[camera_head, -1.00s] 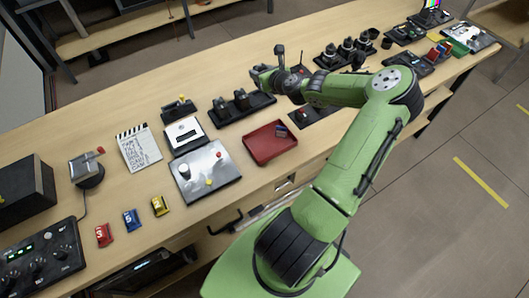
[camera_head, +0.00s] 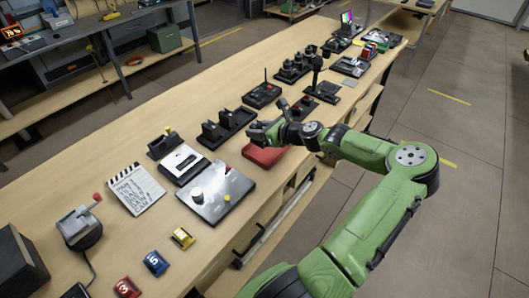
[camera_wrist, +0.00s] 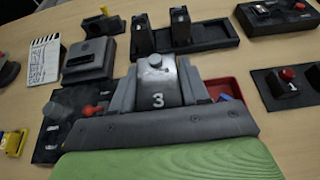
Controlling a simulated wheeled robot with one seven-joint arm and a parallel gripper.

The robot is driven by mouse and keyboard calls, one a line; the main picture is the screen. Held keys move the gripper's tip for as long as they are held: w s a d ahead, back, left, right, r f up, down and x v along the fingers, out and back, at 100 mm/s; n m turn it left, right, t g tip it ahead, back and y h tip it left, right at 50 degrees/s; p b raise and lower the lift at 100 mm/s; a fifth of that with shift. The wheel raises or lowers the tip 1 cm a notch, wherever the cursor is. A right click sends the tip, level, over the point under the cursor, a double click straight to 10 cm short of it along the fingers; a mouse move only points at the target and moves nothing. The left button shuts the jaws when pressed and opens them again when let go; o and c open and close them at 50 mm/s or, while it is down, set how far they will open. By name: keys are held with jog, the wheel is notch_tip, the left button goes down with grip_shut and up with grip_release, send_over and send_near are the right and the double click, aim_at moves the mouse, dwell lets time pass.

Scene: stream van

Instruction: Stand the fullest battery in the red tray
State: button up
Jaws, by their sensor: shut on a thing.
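My gripper (camera_wrist: 158,92) is shut on a grey battery (camera_wrist: 157,72) marked 3, with a round knob-like part at its top, in the wrist view. In the head view my gripper (camera_head: 262,132) is over or beside the far edge of the red tray (camera_head: 264,157) and hides part of it. The red tray also shows behind the right finger in the wrist view (camera_wrist: 222,85), with a small blue thing in it. Two dark batteries (camera_wrist: 143,36) (camera_wrist: 180,26) stand in a long black holder (camera_wrist: 216,38); its right part is empty. Charge levels are too small to read.
A silver panel with knobs (camera_head: 222,198), a white-topped device (camera_head: 183,164) and a clapperboard (camera_head: 134,187) lie left of the tray. Numbered red, blue and yellow blocks (camera_head: 155,262) line the front edge. A black box with a red button (camera_wrist: 288,88) is right of the tray.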

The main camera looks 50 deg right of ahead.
notch_tip(320, 180, down, 7)
jog(key=shift+r+b, duration=0.1)
jog(key=shift+b, duration=0.6)
jog(key=o, duration=1.3)
jog(key=shift+c, duration=0.2)
